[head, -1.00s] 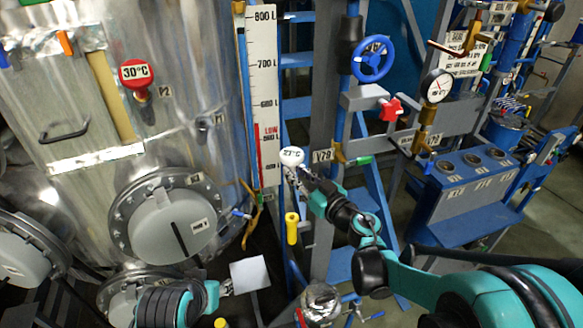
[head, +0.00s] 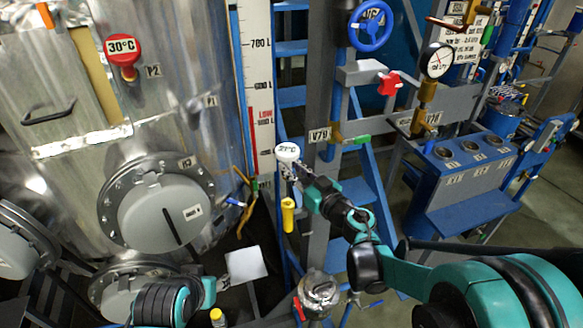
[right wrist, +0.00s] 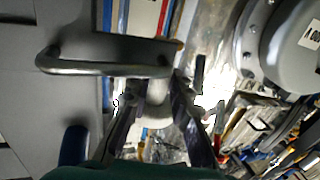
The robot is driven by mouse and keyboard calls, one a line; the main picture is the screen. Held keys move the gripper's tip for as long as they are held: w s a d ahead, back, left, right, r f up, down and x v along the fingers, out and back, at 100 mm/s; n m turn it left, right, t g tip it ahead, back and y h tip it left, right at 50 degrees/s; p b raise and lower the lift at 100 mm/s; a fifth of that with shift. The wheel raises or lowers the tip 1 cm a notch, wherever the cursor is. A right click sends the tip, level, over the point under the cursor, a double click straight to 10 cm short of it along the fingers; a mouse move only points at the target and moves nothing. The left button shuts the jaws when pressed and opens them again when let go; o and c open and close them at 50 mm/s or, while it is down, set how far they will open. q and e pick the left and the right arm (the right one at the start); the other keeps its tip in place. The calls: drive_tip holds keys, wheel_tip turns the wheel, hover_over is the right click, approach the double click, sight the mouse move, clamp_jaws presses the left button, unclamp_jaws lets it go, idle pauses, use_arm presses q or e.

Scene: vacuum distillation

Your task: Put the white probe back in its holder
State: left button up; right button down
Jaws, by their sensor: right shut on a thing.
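The white probe (head: 288,152) has a round white head with a temperature label and a thin stem pointing down. My right gripper (head: 299,172) is shut on it just below the head. In the right wrist view, the white head (right wrist: 158,92) shows between the two dark fingers. A yellow tube (head: 288,214), which looks like the holder, stands upright right below the probe. The stem lines up with its top; I cannot tell whether the tip is inside. My left gripper (head: 222,284) is low at the left, small and partly hidden, its fingers unclear.
A steel tank (head: 70,110) with a red 30°C probe (head: 122,55) fills the left. A level scale (head: 258,95) stands behind the probe. A blue handwheel (head: 371,25), red knob (head: 389,83) and gauge (head: 436,60) are at upper right. A white sheet (head: 245,264) lies below.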

drive_tip(key=shift+f+b, duration=0.4)
drive_tip(key=shift+f, duration=0.35)
drive_tip(key=shift+f+b, duration=0.35)
drive_tip(key=shift+b, duration=0.2)
idle(1.2)
drive_tip(key=shift+r, duration=0.1)
idle(0.4)
drive_tip(key=shift+a+b, duration=0.1)
drive_tip(key=shift+b, duration=0.3)
idle(3.1)
idle(1.5)
